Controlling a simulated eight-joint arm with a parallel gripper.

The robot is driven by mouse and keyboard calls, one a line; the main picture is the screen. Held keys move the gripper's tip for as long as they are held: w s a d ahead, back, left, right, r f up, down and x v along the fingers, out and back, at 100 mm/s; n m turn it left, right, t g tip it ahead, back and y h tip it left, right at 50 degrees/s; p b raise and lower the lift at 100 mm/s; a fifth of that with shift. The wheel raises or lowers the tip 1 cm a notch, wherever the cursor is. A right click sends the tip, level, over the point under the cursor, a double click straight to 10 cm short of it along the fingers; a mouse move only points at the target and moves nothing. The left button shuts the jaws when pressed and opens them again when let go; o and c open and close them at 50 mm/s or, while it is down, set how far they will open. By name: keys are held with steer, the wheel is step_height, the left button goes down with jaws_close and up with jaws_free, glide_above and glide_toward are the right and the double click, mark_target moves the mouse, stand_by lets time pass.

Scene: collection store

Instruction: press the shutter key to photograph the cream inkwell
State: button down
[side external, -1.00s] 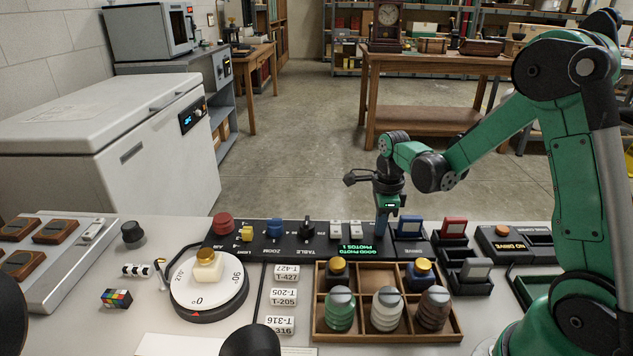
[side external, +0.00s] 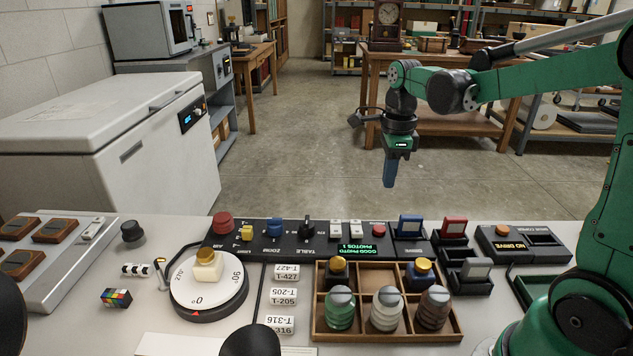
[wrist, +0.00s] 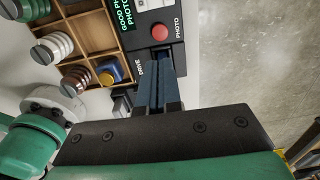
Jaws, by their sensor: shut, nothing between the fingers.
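The red shutter key (side external: 378,230) is on the black control panel (side external: 300,252), right of the white keys. In the wrist view the key (wrist: 159,32) is labelled PHOTO and shows just past my fingertips. The green display (side external: 357,250) reads "GOOD PHOTO" and "PHOTOS 1". My gripper (side external: 389,185) is shut and empty, pointing down in the air well above the panel, clear of the key.
A blue drive (side external: 410,226) and a red drive (side external: 454,228) stand right of the key. Number tags (side external: 283,295) lie beside the turntable. The air around my gripper is clear.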

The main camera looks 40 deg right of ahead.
step_height(320, 180, up, 3)
stand_by(0.3)
steer(key=shift+a, duration=0.1)
stand_by(0.4)
steer(key=s+a+n+t, duration=0.1)
steer(key=a+n, duration=0.3)
steer(key=n, duration=0.5)
steer(key=s+a+f+n+t, duration=0.1)
steer(key=s+a+n+t, duration=0.1)
steer(key=n, duration=0.7)
steer(key=s+a+f+n+t, duration=0.1)
steer(key=a+n+t, duration=0.2)
steer(key=n, duration=0.6)
steer(key=a, duration=0.2)
steer(key=shift+s+a+f+t, duration=0.15)
steer(key=shift+s+a+t, duration=0.15)
steer(key=shift+s+t, duration=0.1)
